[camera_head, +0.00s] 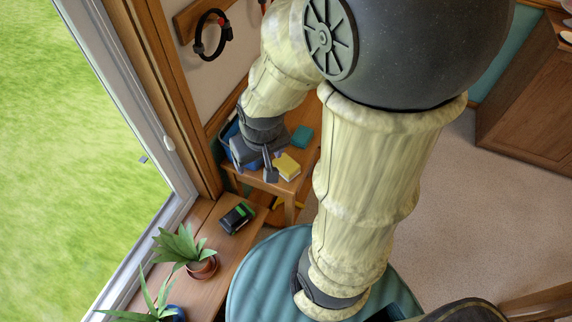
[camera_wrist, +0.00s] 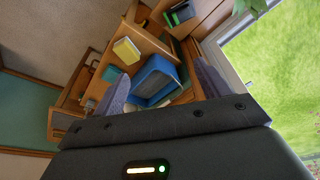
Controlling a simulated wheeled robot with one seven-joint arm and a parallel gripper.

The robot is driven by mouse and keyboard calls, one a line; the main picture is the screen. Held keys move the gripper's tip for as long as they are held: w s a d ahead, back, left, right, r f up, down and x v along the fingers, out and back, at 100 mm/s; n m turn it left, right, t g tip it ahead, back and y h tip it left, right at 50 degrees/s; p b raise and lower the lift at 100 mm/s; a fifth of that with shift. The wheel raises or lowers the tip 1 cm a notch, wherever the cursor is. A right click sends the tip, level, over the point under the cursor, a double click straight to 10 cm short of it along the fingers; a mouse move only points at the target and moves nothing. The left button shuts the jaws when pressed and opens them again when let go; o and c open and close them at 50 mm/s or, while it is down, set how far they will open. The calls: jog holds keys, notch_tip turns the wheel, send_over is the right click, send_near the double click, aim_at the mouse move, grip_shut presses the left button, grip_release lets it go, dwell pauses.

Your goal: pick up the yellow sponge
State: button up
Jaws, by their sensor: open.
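The yellow sponge (camera_head: 288,167) lies on a small wooden table (camera_head: 289,198) below the wall, just right of my gripper (camera_head: 262,170) in the head view. In the wrist view the sponge (camera_wrist: 126,50) is up and left of the space between my fingers (camera_wrist: 161,74). The gripper is open and empty, with its fingers apart. It looks apart from the sponge. My arm hides part of the table in the head view.
A blue bin (camera_wrist: 152,82) stands beside the sponge, and a teal block (camera_head: 302,136) lies behind it. A black and green device (camera_head: 237,218) and potted plants (camera_head: 200,265) sit on the sill at the window.

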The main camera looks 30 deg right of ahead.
jog(key=shift+o, duration=0.4)
jog(key=w+d+f+n+g+b, duration=0.2)
jog(key=w+d+f+b, duration=0.3)
jog(key=w+d+f, duration=0.6)
jog(key=shift+w+d+n+g, duration=0.3)
jog(key=shift+w+d+n, duration=0.3)
jog(key=shift+w+d, duration=0.5)
jog(key=shift+f, duration=0.1)
send_over(285, 162)
notch_tip(285, 162, down, 11)
jog(key=shift+f, duration=0.6)
